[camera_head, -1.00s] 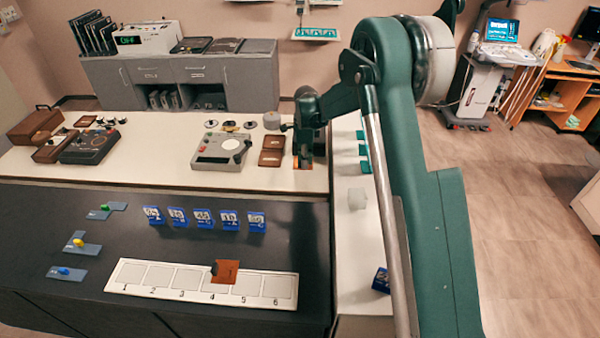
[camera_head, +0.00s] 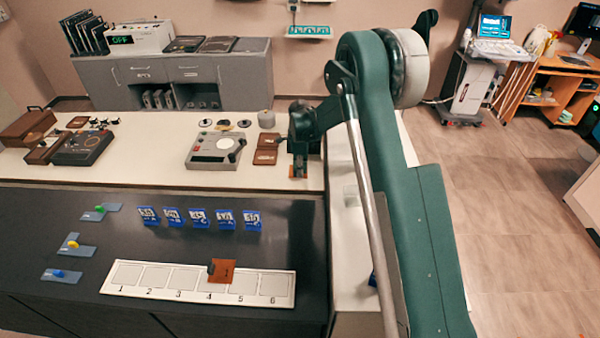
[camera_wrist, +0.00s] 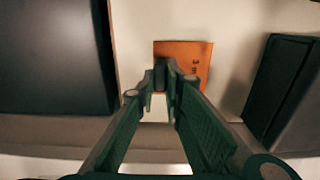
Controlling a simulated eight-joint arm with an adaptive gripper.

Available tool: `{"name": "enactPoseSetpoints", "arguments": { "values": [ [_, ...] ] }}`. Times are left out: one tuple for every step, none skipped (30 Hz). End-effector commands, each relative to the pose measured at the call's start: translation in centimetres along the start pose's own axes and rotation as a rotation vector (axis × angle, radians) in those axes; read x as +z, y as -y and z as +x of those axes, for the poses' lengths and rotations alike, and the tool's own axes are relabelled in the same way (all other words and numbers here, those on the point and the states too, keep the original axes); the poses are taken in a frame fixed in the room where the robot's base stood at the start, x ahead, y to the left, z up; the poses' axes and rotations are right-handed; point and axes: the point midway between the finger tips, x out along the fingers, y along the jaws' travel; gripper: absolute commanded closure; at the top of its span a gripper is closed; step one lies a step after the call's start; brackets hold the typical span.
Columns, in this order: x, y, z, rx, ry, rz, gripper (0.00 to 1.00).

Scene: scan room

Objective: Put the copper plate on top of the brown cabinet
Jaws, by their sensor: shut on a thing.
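A copper plate (camera_wrist: 195,58) marked "3" is at the tips of my gripper (camera_wrist: 168,75) in the wrist view; the gripper is shut on its edge. In the head view my gripper (camera_head: 299,150) holds this plate (camera_head: 297,172) over the right end of the cream counter; its height above the surface is hard to judge. Another copper plate (camera_head: 222,271), marked "1", lies across slots 4 and 5 of the white numbered board. A brown wooden unit (camera_head: 545,78) stands far right, with a monitor and other items on top; whether this is the task's brown cabinet I cannot tell.
Blue number tags stand on the black surface (camera_head: 130,240). A grey cabinet (camera_head: 185,80) is behind. Floor (camera_head: 500,220) is open at right.

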Motion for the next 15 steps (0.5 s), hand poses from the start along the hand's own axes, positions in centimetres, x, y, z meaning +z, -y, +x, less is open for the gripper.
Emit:
{"name": "enactPoseSetpoints", "arguments": {
  "values": [
    [0.0, 0.01, 0.37, 0.0, 0.0, 0.0, 1.0],
    [0.0, 0.01, 0.51, 0.0, 0.0, 0.0, 1.0],
    [0.0, 0.02, 0.62, 0.0, 0.0, 0.0, 1.0],
    [0.0, 0.02, 0.66, 0.0, 0.0, 0.0, 1.0],
    [0.0, 0.02, 0.67, 0.0, 0.0, 0.0, 1.0],
    [0.0, 0.01, 0.66, 0.0, 0.0, 0.0, 1.0],
    [0.0, 0.01, 0.66, 0.0, 0.0, 0.0, 1.0],
    [0.0, 0.01, 0.66, 0.0, 0.0, 0.0, 1.0],
    [0.0, 0.01, 0.65, 0.0, 0.0, 0.0, 1.0],
    [0.0, 0.01, 0.65, 0.0, 0.0, 0.0, 1.0],
    [0.0, 0.01, 0.66, 0.0, 0.0, 0.0, 1.0],
    [0.0, 0.01, 0.7, 0.0, 0.0, 0.0, 1.0],
    [0.0, 0.01, 0.77, 0.0, 0.0, 0.0, 1.0],
    [0.0, 0.01, 0.85, 0.0, 0.0, 0.0, 1.0],
    [0.0, 0.01, 0.96, 0.0, 0.0, 0.0, 1.0]
  ]
}}
